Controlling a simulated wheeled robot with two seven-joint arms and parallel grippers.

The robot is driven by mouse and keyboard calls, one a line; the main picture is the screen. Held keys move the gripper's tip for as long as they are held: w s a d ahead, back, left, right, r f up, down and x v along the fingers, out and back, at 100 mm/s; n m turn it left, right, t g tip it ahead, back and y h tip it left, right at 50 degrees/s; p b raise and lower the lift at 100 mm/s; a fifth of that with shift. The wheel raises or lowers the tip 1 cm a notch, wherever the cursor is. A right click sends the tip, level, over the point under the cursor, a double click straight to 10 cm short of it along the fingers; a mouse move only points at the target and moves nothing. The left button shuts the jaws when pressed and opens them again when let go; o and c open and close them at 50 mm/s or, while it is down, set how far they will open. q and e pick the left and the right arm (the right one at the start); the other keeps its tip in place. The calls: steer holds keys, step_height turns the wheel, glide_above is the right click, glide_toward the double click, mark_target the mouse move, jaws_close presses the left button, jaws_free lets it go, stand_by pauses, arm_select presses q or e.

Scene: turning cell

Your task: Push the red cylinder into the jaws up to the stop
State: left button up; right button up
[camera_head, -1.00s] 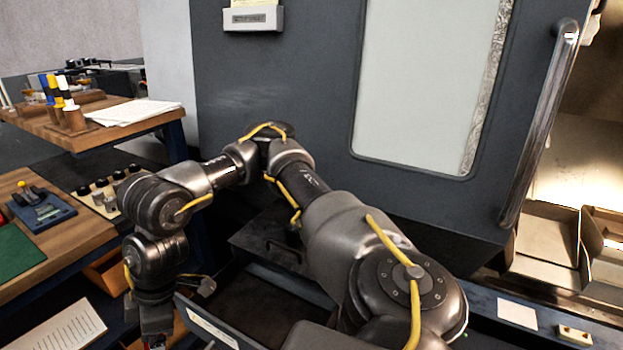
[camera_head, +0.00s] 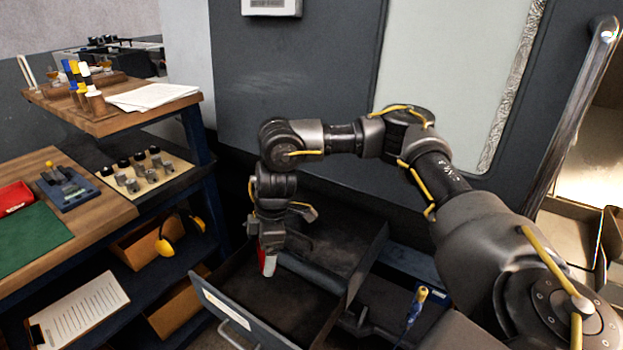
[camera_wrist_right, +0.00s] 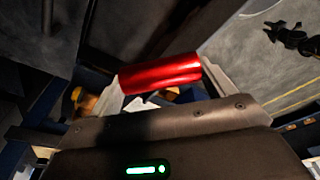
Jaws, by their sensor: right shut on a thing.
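The red cylinder (camera_wrist_right: 160,73) lies crosswise between the fingers of my right gripper (camera_wrist_right: 165,82) in the right wrist view. My right gripper is shut on it. In the head view the right gripper (camera_head: 268,262) points down above the open drawer, and only a small part of the red cylinder (camera_head: 269,265) shows at its tip. The jaws cannot be made out in these frames. A large grey machine door (camera_head: 300,90) with a pale window fills the back. My left gripper is not in view.
The open dark drawer (camera_head: 222,309) lies below the gripper. A shelf bench (camera_head: 110,215) at the left holds a blue tool holder (camera_head: 68,188), a green mat (camera_head: 30,240) and a red tray (camera_head: 15,197). A yellow-handled screwdriver (camera_head: 421,294) is at the lower middle. The door handle (camera_head: 570,130) stands at right.

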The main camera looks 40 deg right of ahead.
arm_select(q)
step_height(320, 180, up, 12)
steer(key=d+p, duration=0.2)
steer(key=p, duration=0.8)
arm_select(e)
steer(key=w+d+r+n+h, duration=0.2)
steer(key=w+d+n, duration=0.2)
steer(key=d, duration=0.6)
steer(key=w+d+r+n+h, duration=0.2)
steer(key=w+d+n, duration=0.2)
steer(key=d, duration=0.6)
steer(key=f+b, duration=0.5)
steer(key=b, duration=0.1)
steer(key=shift+w+a+f, duration=0.1)
steer(key=shift+w+f, duration=0.2)
steer(key=shift+f, duration=0.1)
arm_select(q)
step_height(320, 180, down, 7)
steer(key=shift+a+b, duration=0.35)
arm_select(e)
steer(key=shift+f, duration=0.95)
steer(key=shift+f, duration=0.2)
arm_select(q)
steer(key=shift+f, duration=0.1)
arm_select(e)
steer(key=o, duration=1.1)
steer(key=shift+c, duration=0.2)
